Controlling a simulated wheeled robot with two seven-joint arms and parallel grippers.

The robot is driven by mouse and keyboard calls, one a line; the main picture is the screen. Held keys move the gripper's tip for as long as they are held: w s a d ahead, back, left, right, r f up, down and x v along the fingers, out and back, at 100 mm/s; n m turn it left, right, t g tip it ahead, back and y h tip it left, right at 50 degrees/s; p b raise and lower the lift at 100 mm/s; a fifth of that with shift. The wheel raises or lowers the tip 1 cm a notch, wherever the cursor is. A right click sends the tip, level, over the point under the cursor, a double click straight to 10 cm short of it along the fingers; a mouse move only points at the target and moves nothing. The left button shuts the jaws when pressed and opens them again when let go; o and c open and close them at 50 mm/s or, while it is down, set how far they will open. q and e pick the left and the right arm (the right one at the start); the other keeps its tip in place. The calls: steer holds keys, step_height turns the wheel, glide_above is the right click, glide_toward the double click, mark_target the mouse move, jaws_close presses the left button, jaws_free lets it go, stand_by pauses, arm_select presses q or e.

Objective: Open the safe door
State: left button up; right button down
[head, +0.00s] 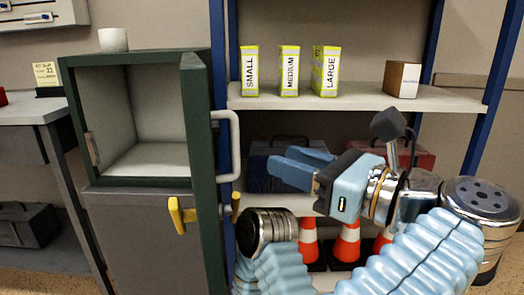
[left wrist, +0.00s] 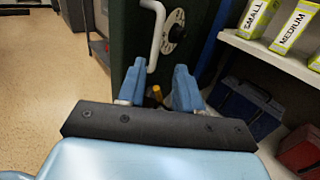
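The dark green safe (head: 68,105) stands at the left with its pale interior (head: 160,120) in plain sight and empty. Its thick door (head: 200,150) stands swung open at the right side, edge toward me. A white handle (head: 235,145) is on the door's outer face and shows in the left wrist view (left wrist: 156,35) beside a round dial (left wrist: 175,25). A yellow lever (head: 178,214) sits low by the door's edge. My left gripper (head: 282,160) is open and empty, right of the door and apart from the handle. My right gripper is not in view.
A shelf (head: 400,98) with small, medium and large boxes (head: 289,70) stands behind my gripper, with toolboxes (head: 260,175) and cones (head: 347,240) below. A white cup (head: 113,40) is on the safe. A desk (head: 30,112) is at the left; open floor (left wrist: 35,70) shows in the wrist view.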

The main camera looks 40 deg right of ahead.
arm_select(q)
steer(key=v, duration=0.2)
steer(key=shift+s, duration=0.35)
stand_by(0.4)
